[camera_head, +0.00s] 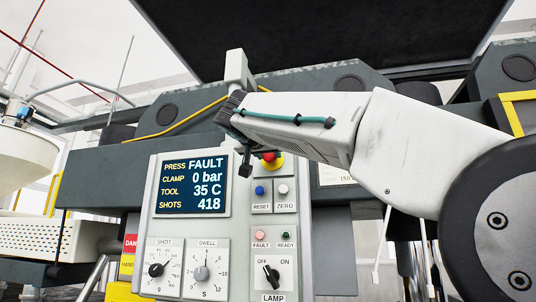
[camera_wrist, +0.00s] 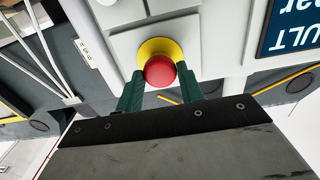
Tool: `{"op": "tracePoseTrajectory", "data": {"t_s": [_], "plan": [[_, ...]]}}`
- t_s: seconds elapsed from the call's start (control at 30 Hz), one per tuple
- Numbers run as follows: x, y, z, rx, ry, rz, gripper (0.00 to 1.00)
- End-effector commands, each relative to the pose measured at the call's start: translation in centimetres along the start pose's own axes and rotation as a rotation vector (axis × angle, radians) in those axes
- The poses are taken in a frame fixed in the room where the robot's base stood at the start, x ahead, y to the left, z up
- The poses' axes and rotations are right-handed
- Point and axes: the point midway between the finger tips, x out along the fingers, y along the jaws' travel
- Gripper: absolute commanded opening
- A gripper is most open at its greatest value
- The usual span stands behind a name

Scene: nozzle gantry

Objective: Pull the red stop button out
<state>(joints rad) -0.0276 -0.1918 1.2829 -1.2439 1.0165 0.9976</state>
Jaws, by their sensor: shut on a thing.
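The red stop button (camera_wrist: 159,71) sits on a yellow round base (camera_wrist: 152,47) on the light grey control panel. In the wrist view, my gripper (camera_wrist: 166,80) has its two green fingers on either side of the red cap, shut on it. In the head view, the red button (camera_head: 269,156) shows only in part beneath my gripper (camera_head: 247,165), whose body and fingers cover much of it. Part of the yellow base (camera_head: 276,162) shows there. How far the button stands out from the base cannot be told.
The control panel carries a screen (camera_head: 193,184) reading FAULT, a blue RESET button (camera_head: 260,190) and a white ZERO button (camera_head: 283,189) just below the stop button. A SHOT dial (camera_head: 156,269), a DWELL dial (camera_head: 201,273) and a LAMP switch (camera_head: 271,274) sit lower. Dark machine beams stand behind.

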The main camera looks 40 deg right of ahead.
Motion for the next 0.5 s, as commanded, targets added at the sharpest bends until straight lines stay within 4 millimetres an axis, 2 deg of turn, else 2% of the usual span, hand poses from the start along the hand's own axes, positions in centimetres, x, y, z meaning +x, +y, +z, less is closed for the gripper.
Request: {"op": "tracePoseTrajectory", "data": {"t_s": [0.1,0.37,0.4,0.43,0.5], "plan": [[-1.36,0.02,-0.02,0.001,0.0,-0.002,0.0],[-1.53,0.01,0.07,0.001,-0.003,0.0,0.0],[-1.55,-0.02,0.08,0.001,-0.003,0.0,0.49],[-1.55,-0.03,0.08,0.001,-0.003,-0.001,0.57],[-1.46,0.04,0.07,0.001,-0.002,0.0,0.6]]}}
